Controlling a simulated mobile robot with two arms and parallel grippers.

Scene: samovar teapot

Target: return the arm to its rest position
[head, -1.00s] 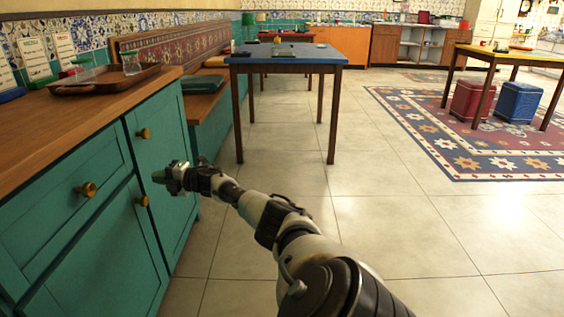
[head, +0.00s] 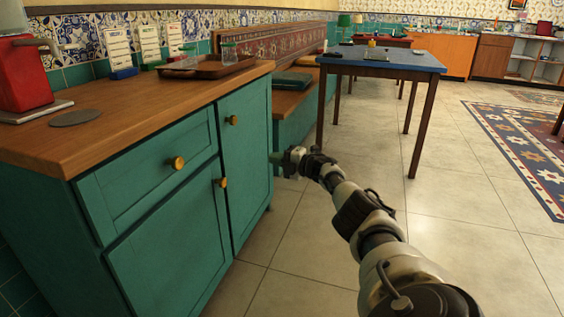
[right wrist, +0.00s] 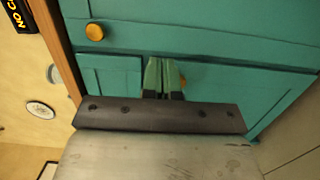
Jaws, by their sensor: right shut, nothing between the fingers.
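My right arm reaches from the lower right of the head view toward the teal cabinet (head: 160,225). Its gripper (head: 280,158) is in front of the cabinet's right end, below the counter edge. In the right wrist view the green fingers of this gripper (right wrist: 161,76) are together with nothing between them. The cabinet's teal front (right wrist: 215,40) fills the background there. I cannot tell the exact gap between fingertips and cabinet. My left gripper is in neither view.
The wooden countertop (head: 140,110) holds a brown tray (head: 206,66), a red appliance (head: 24,75) and a grey disc (head: 76,118). A brass knob (head: 178,163) sticks out of the drawer. A blue-topped table (head: 380,59) stands beyond.

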